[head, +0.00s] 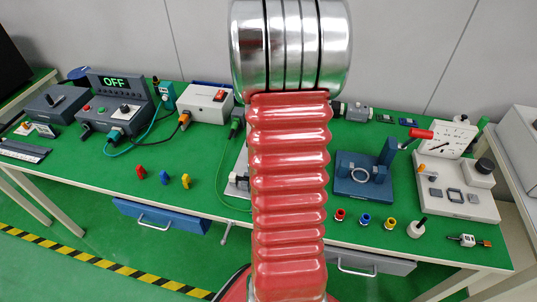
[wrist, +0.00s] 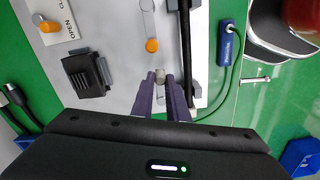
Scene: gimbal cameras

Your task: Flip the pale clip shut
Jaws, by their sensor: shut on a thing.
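In the wrist view, my gripper (wrist: 161,84) reaches over a white panel (wrist: 118,30) with its two dark fingers close together. A small pale grey piece (wrist: 160,74) sits between the fingertips, and the fingers are shut on it. It looks like the pale clip, but the fingers hide much of it. Just above it is a clear strip (wrist: 147,18) with an orange round end (wrist: 152,45). In the head view my red arm covers the middle of the bench, so my gripper and the clip are hidden there.
A black ribbed block (wrist: 87,73) and an OPEN-labelled plate with an orange knob (wrist: 48,26) lie left of the fingers. A black rod (wrist: 186,45) and a blue tagged device (wrist: 230,48) are to the right. A blue fixture (head: 362,190) stands right of my arm.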

